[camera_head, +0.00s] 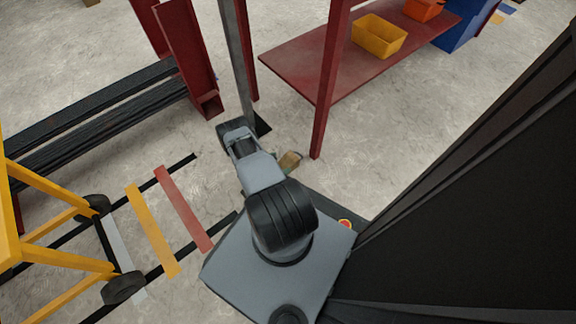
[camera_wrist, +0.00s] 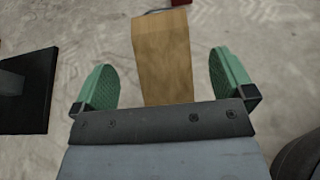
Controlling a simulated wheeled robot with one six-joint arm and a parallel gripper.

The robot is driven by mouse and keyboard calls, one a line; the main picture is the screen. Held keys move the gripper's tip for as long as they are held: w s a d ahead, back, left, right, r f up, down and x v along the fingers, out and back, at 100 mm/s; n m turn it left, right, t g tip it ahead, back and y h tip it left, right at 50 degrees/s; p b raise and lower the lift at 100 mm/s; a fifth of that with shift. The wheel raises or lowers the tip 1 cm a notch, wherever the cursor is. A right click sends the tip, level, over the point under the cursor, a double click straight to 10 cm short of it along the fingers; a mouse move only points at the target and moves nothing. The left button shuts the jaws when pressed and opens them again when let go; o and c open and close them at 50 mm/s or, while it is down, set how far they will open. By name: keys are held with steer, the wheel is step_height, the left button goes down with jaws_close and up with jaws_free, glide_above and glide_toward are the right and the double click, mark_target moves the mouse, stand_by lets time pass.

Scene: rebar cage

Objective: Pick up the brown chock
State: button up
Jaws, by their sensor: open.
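The brown chock (camera_wrist: 162,52) is a wooden, light-brown block in the wrist view, standing out between the two green fingers of my gripper (camera_wrist: 163,80). The fingers are apart, with a gap on each side of the chock. Its lower end is hidden behind the dark plate of my gripper.
A dark red shelf (camera_head: 300,62) bears a yellow bin (camera_head: 379,36) and an orange bin (camera_head: 423,9). A grey post (camera_head: 236,60) stands close beyond my arm on a dark base plate (camera_wrist: 27,92). A yellow wheeled frame (camera_head: 60,255) is at left. Floor stripes lie between.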

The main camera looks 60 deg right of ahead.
mark_target(289, 159)
steer(key=shift+b+x, duration=1.35)
steer(key=shift+x, duration=1.5)
steer(key=shift+c, duration=0.5)
steer(key=c, duration=0.9)
steer(key=shift+r, duration=0.1)
steer(key=shift+c, duration=0.2)
